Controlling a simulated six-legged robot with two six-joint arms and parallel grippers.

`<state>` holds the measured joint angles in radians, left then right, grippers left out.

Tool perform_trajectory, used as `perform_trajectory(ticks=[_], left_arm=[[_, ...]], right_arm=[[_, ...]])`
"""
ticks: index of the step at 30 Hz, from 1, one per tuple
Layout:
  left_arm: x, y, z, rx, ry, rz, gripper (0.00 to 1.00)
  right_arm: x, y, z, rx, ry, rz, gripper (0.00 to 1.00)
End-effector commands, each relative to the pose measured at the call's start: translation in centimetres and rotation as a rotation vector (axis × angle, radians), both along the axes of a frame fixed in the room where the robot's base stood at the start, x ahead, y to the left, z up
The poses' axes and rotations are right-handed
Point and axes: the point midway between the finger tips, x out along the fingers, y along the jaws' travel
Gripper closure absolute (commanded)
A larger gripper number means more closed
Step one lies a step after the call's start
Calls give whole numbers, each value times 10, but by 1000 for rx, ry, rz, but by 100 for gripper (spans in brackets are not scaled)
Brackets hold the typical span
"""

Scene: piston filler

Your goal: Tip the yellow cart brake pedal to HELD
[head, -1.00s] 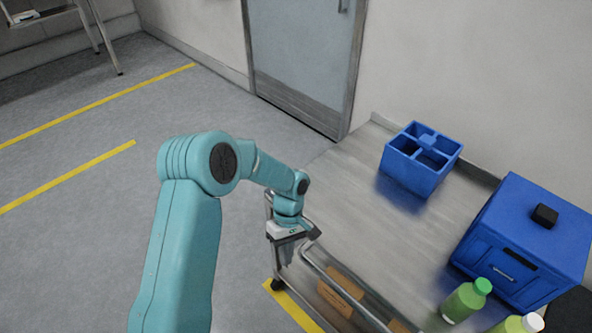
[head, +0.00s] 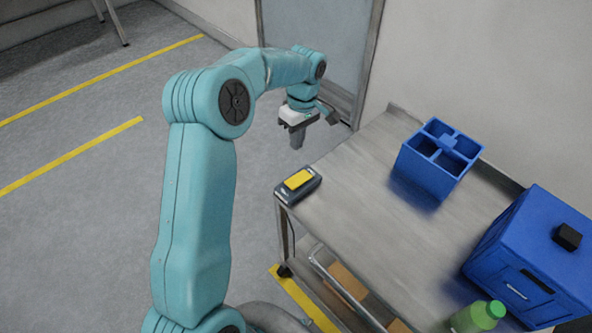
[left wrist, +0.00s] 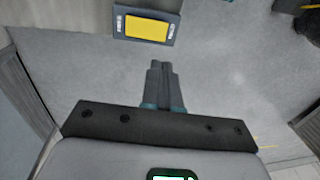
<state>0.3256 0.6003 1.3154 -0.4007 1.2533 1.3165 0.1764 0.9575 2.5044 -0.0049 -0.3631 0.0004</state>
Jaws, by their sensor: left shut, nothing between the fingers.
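The yellow brake pedal (head: 299,179) sits in a dark grey housing (head: 313,187) at the near left corner of the steel cart top. The pedal also shows in the left wrist view (left wrist: 146,28), with small white marks at both ends of the housing, too small to read. I cannot tell which way the pedal is tipped. My left gripper (head: 297,144) is above and beyond the pedal, apart from it, pointing down. Its fingers are together and empty, as the left wrist view (left wrist: 158,66) also shows. My right gripper is not in view.
A blue divided caddy (head: 438,158) and a blue box with a black knob (head: 530,256) stand on the cart top (head: 355,188). A green-capped bottle (head: 478,317) is at the bottom right. Brown cartons (head: 348,281) lie on the lower shelf. A door (head: 318,50) is behind.

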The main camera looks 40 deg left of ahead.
Motion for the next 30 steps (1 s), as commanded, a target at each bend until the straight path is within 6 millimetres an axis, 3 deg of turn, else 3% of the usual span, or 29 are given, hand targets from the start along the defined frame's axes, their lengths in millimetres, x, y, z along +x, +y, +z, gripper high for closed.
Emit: perform_trajectory(ticks=[11,30], left_arm=[[-1,-1,-7,-1,3,0,100],[-12,1,-124,-2,4,-4,100]], right_arm=[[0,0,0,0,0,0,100],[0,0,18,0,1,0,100]])
